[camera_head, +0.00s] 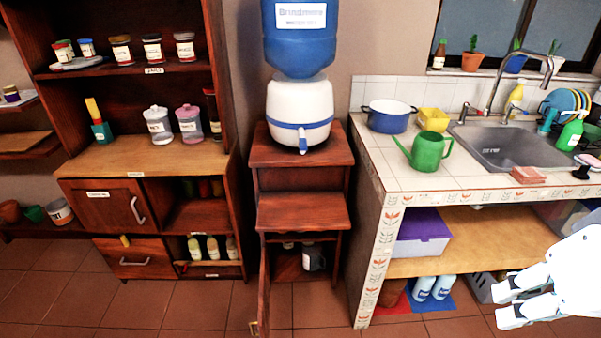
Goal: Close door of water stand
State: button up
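The water stand (300,157) is a reddish-brown wooden stand at the centre. It bears a white dispenser (300,102) with a blue water bottle (296,40) on top. Its lower door (264,285) stands open at the left side, swung out toward me and seen nearly edge-on. A small handle or knob (254,327) shows low on the door. My white gripper (500,306) is at the far right, well apart from the door. Its two fingers show a gap with nothing between them.
A tiled counter (375,245) with sink and green watering can (427,151) stands right of the stand. Bottles (444,287) and a purple-lidded box (422,230) are under it. A wooden cabinet (150,160) stands at left. The tiled floor (310,303) before the stand is clear.

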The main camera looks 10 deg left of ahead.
aim_at(261, 303)
jog(key=k+j+u, duration=0.1)
jog(key=j+u, duration=0.35)
jog(key=j, duration=0.95)
